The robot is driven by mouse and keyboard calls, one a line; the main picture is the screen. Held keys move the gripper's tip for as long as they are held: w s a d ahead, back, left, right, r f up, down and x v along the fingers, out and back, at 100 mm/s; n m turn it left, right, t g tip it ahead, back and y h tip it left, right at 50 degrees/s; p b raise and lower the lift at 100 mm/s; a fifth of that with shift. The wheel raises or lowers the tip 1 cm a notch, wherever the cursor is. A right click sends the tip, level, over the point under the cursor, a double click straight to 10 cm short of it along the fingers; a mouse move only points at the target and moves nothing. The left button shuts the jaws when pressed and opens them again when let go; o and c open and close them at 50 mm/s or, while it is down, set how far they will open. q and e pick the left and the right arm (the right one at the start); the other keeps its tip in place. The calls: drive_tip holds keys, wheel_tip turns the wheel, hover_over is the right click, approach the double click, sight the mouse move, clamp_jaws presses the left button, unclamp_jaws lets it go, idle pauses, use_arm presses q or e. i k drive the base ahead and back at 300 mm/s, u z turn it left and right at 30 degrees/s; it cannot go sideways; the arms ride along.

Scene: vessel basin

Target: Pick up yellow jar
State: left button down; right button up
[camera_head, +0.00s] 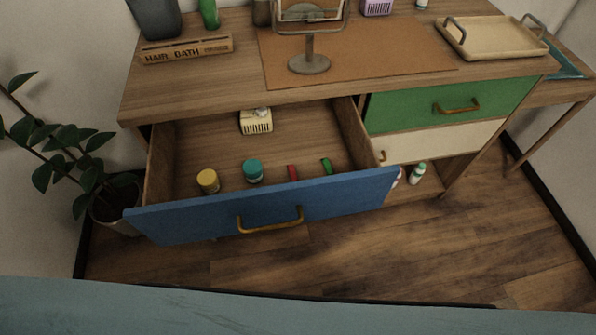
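The yellow jar (208,181) stands in the open blue-fronted drawer (265,205), towards its front left. Its lid faces up, and the drawer front lies close in front of it. A teal jar (253,171) stands a little to its right, apart from it. Neither of my grippers shows in the head view.
The drawer also holds a red item (292,173), a green item (326,166) and a cream box (257,121) at the back. A mirror (309,62) and a tray (491,37) stand on the desktop above. A potted plant (115,200) is at the left.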

sight(207, 179)
drive_tip(key=u, duration=0.8)
